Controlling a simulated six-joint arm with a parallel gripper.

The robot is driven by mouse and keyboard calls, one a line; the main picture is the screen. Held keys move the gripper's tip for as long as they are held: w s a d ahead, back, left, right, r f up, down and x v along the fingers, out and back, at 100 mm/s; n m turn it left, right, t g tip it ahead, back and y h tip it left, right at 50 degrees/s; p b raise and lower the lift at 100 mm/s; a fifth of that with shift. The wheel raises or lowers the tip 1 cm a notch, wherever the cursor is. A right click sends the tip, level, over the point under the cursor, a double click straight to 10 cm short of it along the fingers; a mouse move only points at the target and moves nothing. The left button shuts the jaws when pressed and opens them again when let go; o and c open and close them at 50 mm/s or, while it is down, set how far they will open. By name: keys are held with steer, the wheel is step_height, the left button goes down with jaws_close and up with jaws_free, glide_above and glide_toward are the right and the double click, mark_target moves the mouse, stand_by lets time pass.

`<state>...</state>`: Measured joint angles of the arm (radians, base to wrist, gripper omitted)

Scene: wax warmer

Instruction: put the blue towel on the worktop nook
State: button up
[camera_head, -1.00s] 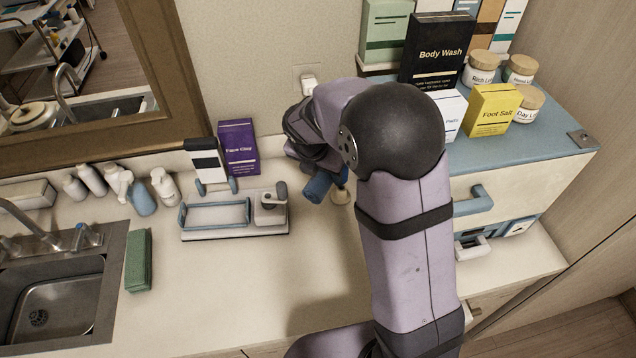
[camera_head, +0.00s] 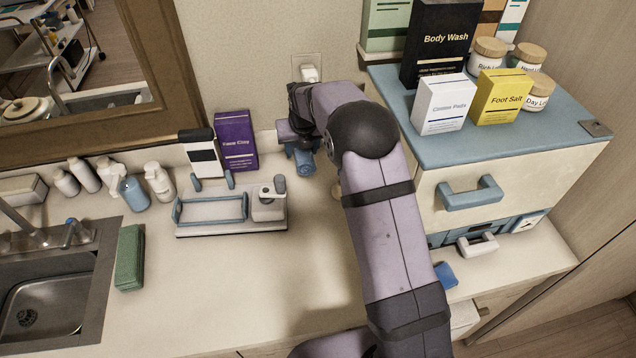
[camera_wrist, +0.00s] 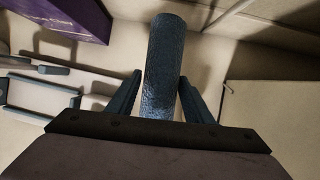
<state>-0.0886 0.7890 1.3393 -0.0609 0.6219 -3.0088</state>
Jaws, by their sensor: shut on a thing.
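The blue towel is a rolled, textured cylinder. It shows in the head view (camera_head: 303,161) at the back of the worktop (camera_head: 240,290), right of the purple Face Clay box, and in the wrist view (camera_wrist: 163,60), pointing away from me. My gripper (camera_wrist: 160,100) is shut on it, with one dark finger on each side. In the head view my wrist and arm hide most of the gripper. The back of the worktop by the wall lies around the towel. I cannot tell whether the towel touches the surface.
The purple Face Clay box (camera_head: 236,140) stands just left of the towel. A white tray (camera_head: 232,229) with a blue handle lies in front of it. A white and blue drawer cabinet (camera_head: 515,190) bearing boxes and jars stands to the right. The front middle worktop is clear.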

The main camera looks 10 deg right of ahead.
mark_target(305, 157)
steer(key=shift+f+b, duration=2.8)
steer(key=shift+f, duration=0.15)
steer(key=shift+f+b, duration=0.8)
steer(key=shift+f, duration=1.25)
steer(key=o, duration=1.2)
steer(key=shift+f, duration=0.15)
steer(key=v, duration=1.2)
